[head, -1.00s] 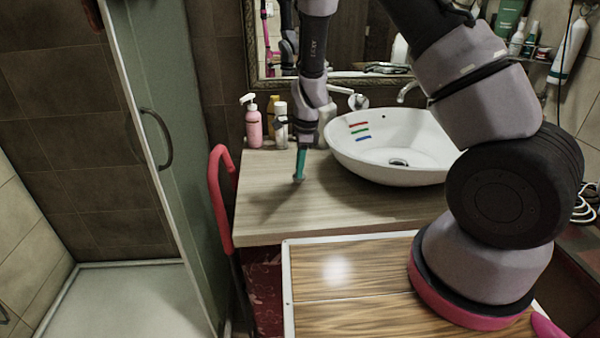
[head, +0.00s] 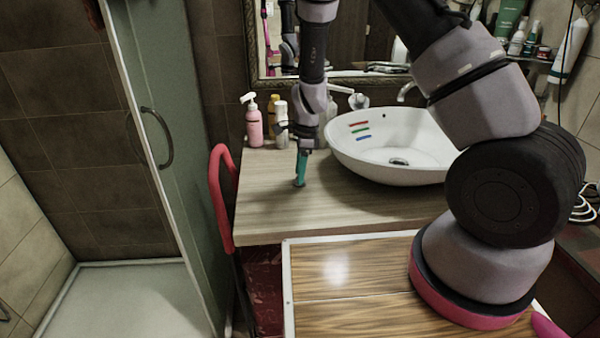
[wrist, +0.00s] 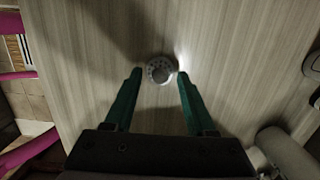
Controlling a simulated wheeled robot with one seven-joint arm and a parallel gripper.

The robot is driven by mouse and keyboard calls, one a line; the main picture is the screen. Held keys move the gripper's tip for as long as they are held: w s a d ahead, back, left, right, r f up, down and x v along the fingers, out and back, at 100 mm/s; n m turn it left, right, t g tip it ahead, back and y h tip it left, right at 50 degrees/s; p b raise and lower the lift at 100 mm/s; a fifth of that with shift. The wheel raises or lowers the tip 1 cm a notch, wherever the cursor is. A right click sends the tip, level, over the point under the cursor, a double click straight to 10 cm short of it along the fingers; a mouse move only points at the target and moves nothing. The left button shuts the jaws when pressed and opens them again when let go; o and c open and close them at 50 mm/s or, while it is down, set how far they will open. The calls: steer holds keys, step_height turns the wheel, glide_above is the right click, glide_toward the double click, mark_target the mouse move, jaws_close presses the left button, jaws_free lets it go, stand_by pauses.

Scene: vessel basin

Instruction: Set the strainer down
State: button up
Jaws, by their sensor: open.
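The strainer (wrist: 160,70) is a small round grey metal piece with holes. In the wrist view it appears to lie flat on the wood-grain counter between my fingertips. My gripper (wrist: 160,75) has two green fingers and is open. A gap shows between the left finger and the strainer; the right fingertip is very close to it, and I cannot tell if they touch. In the head view my gripper (head: 300,178) points down at the counter (head: 270,215), left of the basin, and its fingertips mostly hide the strainer.
The white basin (head: 350,160) with red, green and blue marks stands to the right. A pink pump bottle (head: 253,125) and other bottles stand behind, at the counter's back left. A red-pink curved rail (head: 219,200) is at the counter's left edge. The counter's front left is clear.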

step_height(320, 180, up, 12)
steer(key=d, duration=0.2)
step_height(320, 180, up, 11)
steer(key=n+t+y, duration=0.1)
steer(key=n+y, duration=0.1)
steer(key=n, duration=0.1)
glide_above(305, 181)
steer(key=s+d, duration=0.2)
steer(key=d, duration=0.2)
steer(key=s+d+r+n+t, duration=0.3)
steer(key=s+d+r+n, duration=0.2)
steer(key=s+r, duration=0.4)
steer(key=s+d+r+n+t+h, duration=0.1)
steer(key=s+d+r+n+t, duration=0.2)
steer(key=s+d+r+n, duration=0.2)
steer(key=s+d+r, duration=0.3)
steer(key=s+r, duration=0.1)
steer(key=s, duration=0.1)
steer(key=shift+r+n, duration=0.3)
steer(key=shift+w+d, duration=0.1)
